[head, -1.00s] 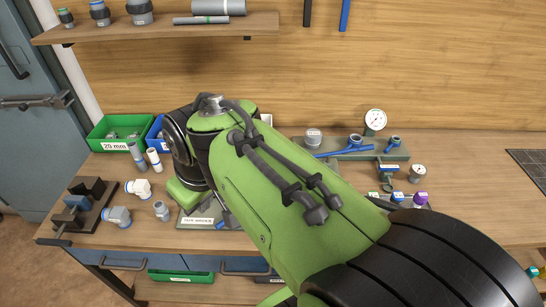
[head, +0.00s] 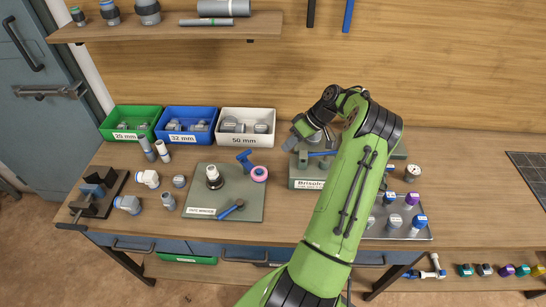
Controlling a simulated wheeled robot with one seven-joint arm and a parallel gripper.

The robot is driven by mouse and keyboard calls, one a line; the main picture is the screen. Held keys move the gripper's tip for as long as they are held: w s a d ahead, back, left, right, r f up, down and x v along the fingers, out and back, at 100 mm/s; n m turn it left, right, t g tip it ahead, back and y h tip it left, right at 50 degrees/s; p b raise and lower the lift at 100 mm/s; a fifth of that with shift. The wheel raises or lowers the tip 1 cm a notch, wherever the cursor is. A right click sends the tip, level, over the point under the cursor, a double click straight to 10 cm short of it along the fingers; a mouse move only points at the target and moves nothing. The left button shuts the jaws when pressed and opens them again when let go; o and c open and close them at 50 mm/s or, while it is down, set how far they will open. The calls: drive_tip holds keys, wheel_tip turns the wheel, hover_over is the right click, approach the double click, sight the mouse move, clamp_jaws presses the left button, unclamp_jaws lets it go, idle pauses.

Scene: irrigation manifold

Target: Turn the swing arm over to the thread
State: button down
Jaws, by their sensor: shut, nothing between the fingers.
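The tape winder is a grey-green board (head: 190,180) on the bench, left of centre. A grey and black fitting with a white top (head: 214,177), which appears to carry the thread, stands upright on it. To its right, a blue arm (head: 245,159), seemingly the swing arm, has a pink ring (head: 259,174), likely a tape roll, beside its lower end. The ring is apart from the fitting. A blue crank handle (head: 232,210) is at the board's front. My gripper (head: 291,143) is shut and empty, right of the winder and apart from it. Its fingertips are hard to make out.
Green (head: 131,118), blue (head: 186,121) and white (head: 247,124) bins stand behind the winder. A labelled grey block (head: 303,180) is to its right, partly behind my arm. A tray (head: 405,228) with fittings lies further right. A clamp (head: 93,195) and loose fittings are left.

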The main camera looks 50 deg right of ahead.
drive_tip(key=x, duration=1)
drive_tip(key=shift+f, duration=0.2)
